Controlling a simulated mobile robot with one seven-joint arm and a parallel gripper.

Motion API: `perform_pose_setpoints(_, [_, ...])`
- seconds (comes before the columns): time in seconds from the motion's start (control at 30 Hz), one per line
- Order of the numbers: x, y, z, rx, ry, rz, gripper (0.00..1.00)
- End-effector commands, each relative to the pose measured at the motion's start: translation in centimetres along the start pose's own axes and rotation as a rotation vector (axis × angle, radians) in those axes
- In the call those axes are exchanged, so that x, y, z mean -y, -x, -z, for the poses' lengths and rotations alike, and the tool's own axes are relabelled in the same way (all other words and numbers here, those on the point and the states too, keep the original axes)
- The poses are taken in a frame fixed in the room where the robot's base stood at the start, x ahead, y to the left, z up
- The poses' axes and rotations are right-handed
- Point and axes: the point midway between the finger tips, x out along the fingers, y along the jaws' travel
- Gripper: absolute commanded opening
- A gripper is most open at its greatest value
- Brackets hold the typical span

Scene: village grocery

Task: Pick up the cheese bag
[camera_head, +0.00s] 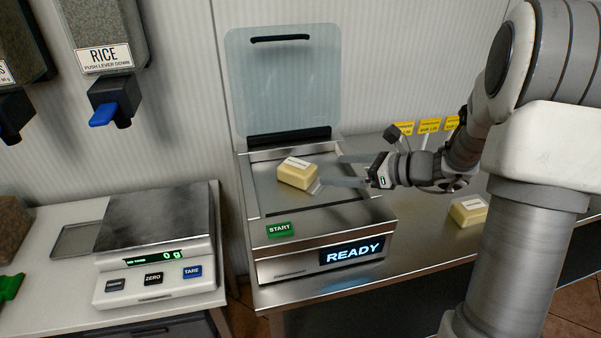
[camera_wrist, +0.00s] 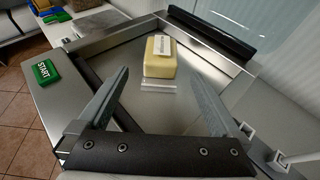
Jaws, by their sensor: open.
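The cheese bag (camera_head: 298,173) is a pale yellow block with a white label and a clear flap at one end. It lies on the steel bed of the machine marked READY (camera_head: 326,260), whose clear lid is raised. In the wrist view the cheese bag (camera_wrist: 161,58) lies ahead of the fingertips, its clear flap toward me. My gripper (camera_head: 330,170) reaches in from the right, low over the bed. Its two fingers are spread, with nothing between them; in the wrist view the gripper (camera_wrist: 158,82) opens toward the bag.
A second yellow block (camera_head: 468,209) lies on the counter to the right, beside my arm. The raised lid (camera_head: 283,85) stands behind the bed. A scale (camera_head: 157,235) reading 0 g is at left, below a rice dispenser (camera_head: 106,62). Yellow signs (camera_head: 429,126) stand behind my arm.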

Motion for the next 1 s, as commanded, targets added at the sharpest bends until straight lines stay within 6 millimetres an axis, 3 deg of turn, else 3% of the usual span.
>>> perform_pose_setpoints(0.2, [-0.2, -5.2, 0.1, -0.002, 0.001, -0.007, 1.00])
perform_pose_setpoints(0.4, [-0.1, -8.7, 0.0, -0.002, 0.004, -0.005, 1.00])
perform_pose_setpoints(0.73, [0.0, -10.8, -0.1, -0.002, 0.004, -0.004, 1.00])
perform_pose_setpoints(1.0, [0.2, -14.7, -0.3, -0.002, 0.004, -0.005, 1.00])
